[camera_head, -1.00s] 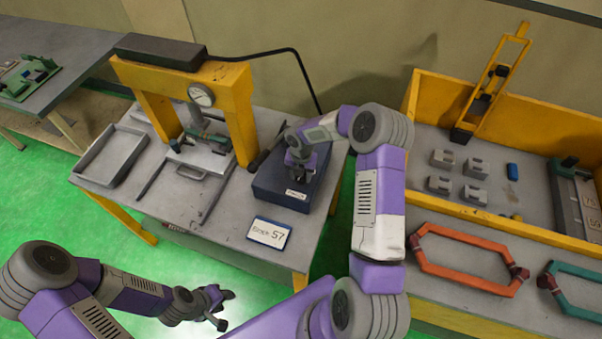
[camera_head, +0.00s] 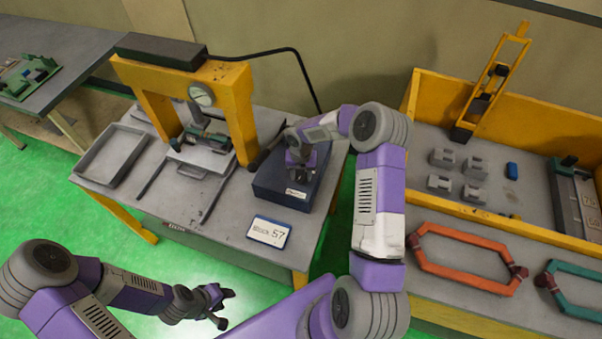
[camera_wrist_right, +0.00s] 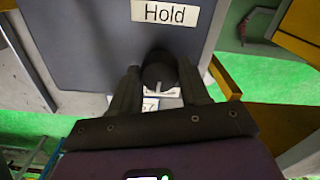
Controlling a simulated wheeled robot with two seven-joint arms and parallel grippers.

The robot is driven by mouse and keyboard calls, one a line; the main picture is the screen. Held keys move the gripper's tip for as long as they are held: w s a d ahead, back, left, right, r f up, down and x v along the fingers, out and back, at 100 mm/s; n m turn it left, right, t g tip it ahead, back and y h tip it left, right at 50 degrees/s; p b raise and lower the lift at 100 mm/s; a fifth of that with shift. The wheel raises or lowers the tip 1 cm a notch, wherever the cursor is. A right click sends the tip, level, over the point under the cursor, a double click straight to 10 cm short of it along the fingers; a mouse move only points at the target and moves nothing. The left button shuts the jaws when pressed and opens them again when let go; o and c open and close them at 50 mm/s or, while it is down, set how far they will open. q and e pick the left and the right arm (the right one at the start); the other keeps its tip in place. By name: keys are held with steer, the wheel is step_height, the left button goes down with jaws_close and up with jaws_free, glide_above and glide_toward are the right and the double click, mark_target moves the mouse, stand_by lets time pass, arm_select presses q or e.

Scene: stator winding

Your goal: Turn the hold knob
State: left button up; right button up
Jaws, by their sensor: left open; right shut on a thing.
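The control box (camera_head: 272,190) is a dark blue box on the press table. In the right wrist view, its face (camera_wrist_right: 100,45) carries a white label reading "Hold" (camera_wrist_right: 165,12). The dark round hold knob (camera_wrist_right: 158,70) is below that label. My right gripper (camera_wrist_right: 160,85) is shut on the knob, one finger on each side. In the head view my right gripper (camera_head: 298,172) is over the box and hides the knob. My left gripper (camera_head: 224,306) is open and empty, low in front of the table over the green floor.
A yellow press frame (camera_head: 232,105) with a round gauge (camera_head: 202,96) stands left of the box. A "Block 57" sign (camera_head: 268,232) lies at the table's front. A yellow-walled bin (camera_head: 545,130) with grey blocks is at the right. Orange (camera_head: 470,284) and green coils lie in front of it.

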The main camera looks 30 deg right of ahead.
steer(key=o, duration=1.1)
steer(key=shift+c, duration=0.2)
step_height(320, 180, up, 8)
steer(key=shift+f, duration=0.2)
